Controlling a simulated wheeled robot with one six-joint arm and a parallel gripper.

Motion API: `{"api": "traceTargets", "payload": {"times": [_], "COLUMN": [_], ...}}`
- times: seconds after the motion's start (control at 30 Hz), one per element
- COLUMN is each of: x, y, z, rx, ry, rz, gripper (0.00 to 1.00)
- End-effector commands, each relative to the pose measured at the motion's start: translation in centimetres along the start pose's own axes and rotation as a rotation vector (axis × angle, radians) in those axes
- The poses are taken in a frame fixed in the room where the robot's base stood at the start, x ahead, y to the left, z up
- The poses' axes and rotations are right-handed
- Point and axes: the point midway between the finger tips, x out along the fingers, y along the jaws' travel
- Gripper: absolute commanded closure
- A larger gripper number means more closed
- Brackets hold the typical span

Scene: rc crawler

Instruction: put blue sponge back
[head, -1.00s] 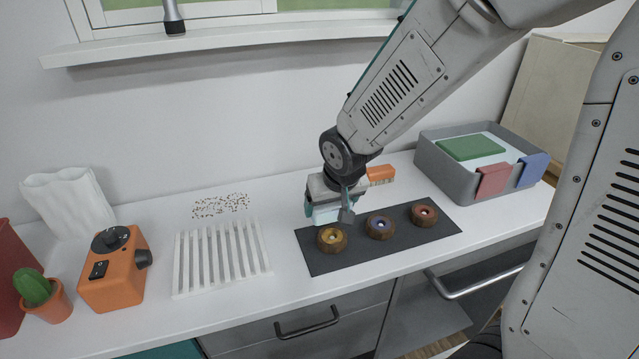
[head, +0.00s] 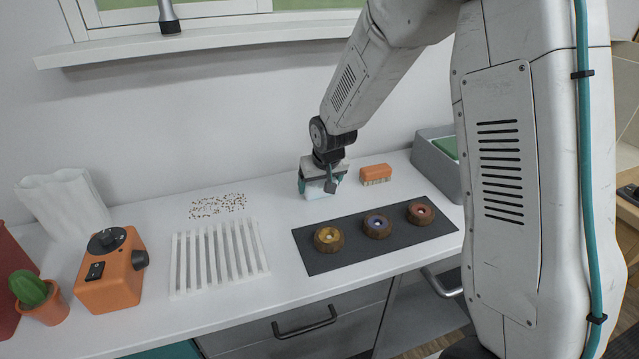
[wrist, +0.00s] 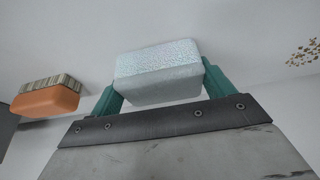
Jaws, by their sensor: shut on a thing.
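My gripper (head: 320,186) is shut on a pale blue sponge (wrist: 160,75), with one teal finger on each side of it in the wrist view. The sponge is a rounded block with a speckled face. In the head view the sponge (head: 322,190) is low over the white counter, behind the dark mat. I cannot tell whether it touches the counter. The wrist view also shows the gripper (wrist: 164,92) around it.
An orange brush (head: 375,171) stands to the gripper's right. The dark mat (head: 345,260) holds three round wooden pieces. A white slatted rack (head: 220,258) and brown crumbs (head: 218,205) are to the left. My arm hides most of the grey bin (head: 432,165).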

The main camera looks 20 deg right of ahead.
Motion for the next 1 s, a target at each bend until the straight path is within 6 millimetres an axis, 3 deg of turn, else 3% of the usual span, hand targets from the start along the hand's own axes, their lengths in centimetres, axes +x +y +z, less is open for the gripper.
{"api": "traceTargets", "payload": {"times": [0.33,0.37,0.43,0.77,1.0], "x": [0.4,0.4,0.4,-0.5,-5.1], "y": [0.0,0.0,0.0,0.0,0.0], "z": [0.1,0.2,0.1,-0.1,-0.1], "rx": [0.000,0.000,0.001,0.001,0.002], "ry": [0.001,0.001,0.002,0.004,0.007], "rz": [0.000,0.000,0.000,0.000,-0.001], "gripper": [0.38,0.17,0.00,0.00,0.00]}}
